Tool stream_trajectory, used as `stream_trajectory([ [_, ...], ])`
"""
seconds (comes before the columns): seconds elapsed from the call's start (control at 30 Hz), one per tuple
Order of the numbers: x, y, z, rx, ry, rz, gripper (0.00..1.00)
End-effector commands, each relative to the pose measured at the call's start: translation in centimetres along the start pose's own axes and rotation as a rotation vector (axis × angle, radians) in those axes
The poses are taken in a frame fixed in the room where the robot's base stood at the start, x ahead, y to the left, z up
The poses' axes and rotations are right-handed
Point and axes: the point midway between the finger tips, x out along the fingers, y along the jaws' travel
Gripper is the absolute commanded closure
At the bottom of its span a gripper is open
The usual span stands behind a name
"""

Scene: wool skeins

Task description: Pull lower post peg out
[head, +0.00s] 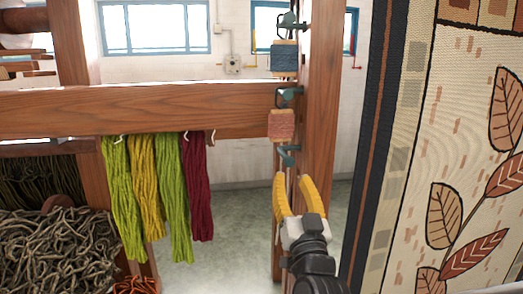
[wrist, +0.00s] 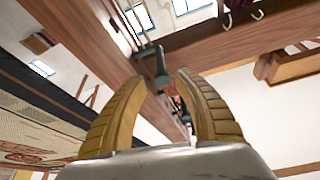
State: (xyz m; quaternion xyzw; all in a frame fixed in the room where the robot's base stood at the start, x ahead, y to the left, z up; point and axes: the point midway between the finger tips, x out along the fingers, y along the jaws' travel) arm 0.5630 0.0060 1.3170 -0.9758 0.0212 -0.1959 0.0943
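A wooden post (head: 322,95) stands right of centre in the head view, with several teal pegs stacked along its left side. My gripper (head: 293,181) has yellow fingers spread apart, just below this peg and in front of the post. In the wrist view, my gripper (wrist: 157,78) is open with nothing clearly held. A teal peg (wrist: 154,58) shows just beyond the fingertips there; contact cannot be told.
A wooden beam (head: 150,112) crosses left of the post, with green, yellow and dark red skeins (head: 174,195) hanging from it. A large leaf-patterned rug (head: 440,150) hangs close on the right. Tangled grey yarn (head: 55,245) lies at lower left.

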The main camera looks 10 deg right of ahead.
Motion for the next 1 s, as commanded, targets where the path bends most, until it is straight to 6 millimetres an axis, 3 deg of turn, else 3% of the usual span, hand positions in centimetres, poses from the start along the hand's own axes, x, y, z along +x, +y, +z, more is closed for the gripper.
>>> stream_trajectory([
  [0.2,4.5,0.1,0.2,-0.002,-0.001,0.0,0.64],
  [0.4,7.7,0.0,0.2,-0.001,-0.002,0.0,0.64],
  [0.57,8.8,0.0,0.1,-0.002,-0.003,-0.001,0.64],
  [0.83,9.0,0.0,0.1,-0.001,-0.003,-0.001,0.64],
  [0.87,9.0,0.0,0.1,-0.001,-0.003,-0.001,0.68],
  [0.97,9.0,0.0,0.1,-0.001,-0.003,-0.001,0.99],
  [1.0,9.0,0.0,0.1,-0.001,-0.003,-0.001,1.0],
])
